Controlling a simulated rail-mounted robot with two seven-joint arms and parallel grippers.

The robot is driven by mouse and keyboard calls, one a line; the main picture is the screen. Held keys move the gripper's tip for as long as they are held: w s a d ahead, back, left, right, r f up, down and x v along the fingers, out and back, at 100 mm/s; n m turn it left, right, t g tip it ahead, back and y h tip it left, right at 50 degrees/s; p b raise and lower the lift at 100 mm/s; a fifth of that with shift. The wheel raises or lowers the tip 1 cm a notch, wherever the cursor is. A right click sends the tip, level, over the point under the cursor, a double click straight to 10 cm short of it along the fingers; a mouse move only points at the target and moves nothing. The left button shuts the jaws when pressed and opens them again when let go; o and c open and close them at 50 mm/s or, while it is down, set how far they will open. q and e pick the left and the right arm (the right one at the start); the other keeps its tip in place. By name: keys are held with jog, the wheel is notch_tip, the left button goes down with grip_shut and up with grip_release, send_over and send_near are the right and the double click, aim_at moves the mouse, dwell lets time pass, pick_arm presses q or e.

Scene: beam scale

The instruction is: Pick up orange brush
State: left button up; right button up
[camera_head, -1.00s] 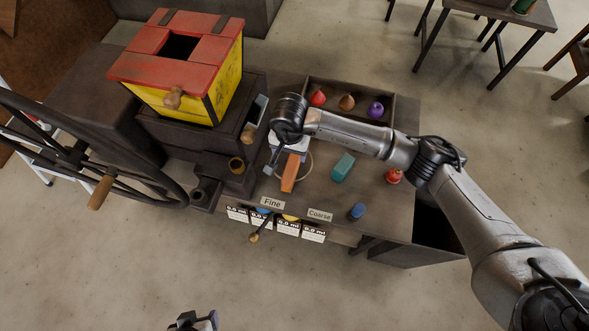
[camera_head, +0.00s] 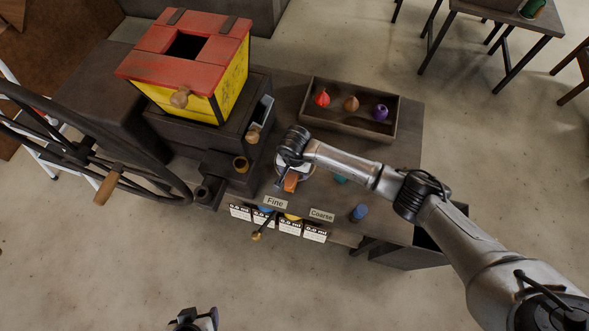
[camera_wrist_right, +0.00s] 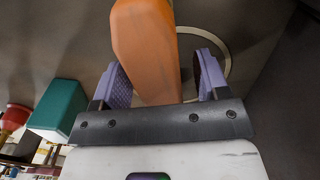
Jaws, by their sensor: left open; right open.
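The orange brush (camera_head: 290,184) is on the table, partly hidden by my right wrist in the head view. In the right wrist view, its long orange body (camera_wrist_right: 147,50) extends between the two purple fingers of my right gripper (camera_wrist_right: 162,70). The fingers are apart, one on each side, with a gap visible to the right of the brush. In the head view my right gripper (camera_head: 281,181) is over the brush, its fingers largely hidden. My left gripper (camera_head: 194,320) is open at the bottom edge, away from the table.
A teal block (camera_wrist_right: 57,110) is beside the brush, mostly covered by my arm in the head view. A blue item (camera_head: 358,212) is near the front edge. A wooden tray (camera_head: 318,127) with several coloured pieces lies behind. A red-and-yellow hopper (camera_head: 230,83) stands left.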

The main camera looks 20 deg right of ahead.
jog(key=shift+f, duration=0.4)
jog(key=shift+c, duration=0.5)
jog(key=c, duration=1)
jog(key=shift+r, duration=0.15)
jog(key=shift+r, duration=0.5)
notch_tip(320, 180, up, 3)
jog(key=shift+w+f, duration=0.1)
jog(key=shift+f, duration=0.05)
jog(key=s+d+r, duration=0.7)
jog(key=s+d, duration=0.1)
jog(key=s, duration=0.1)
jog(key=shift+b, duration=0.4)
